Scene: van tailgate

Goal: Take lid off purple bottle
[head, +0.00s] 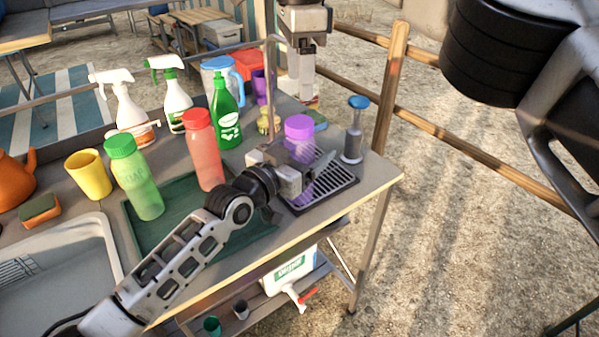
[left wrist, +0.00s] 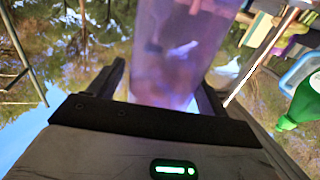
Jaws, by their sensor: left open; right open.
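The purple bottle (head: 302,153) stands upright at the drying rack near the right end of the counter, with its purple lid (head: 299,126) on top. My left gripper (head: 300,178) is low at the bottle and hides part of its body. In the left wrist view the translucent purple bottle (left wrist: 180,50) rises between the two dark fingers of my open left gripper (left wrist: 165,95). My right gripper (head: 302,88) points down from the top of the head view, open, above and apart from the lid.
The green detergent bottle (head: 226,112), red bottle (head: 203,150) and green-lidded bottle (head: 134,178) stand to the left. A thin tap (head: 270,75) rises behind. The counter's right edge is close.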

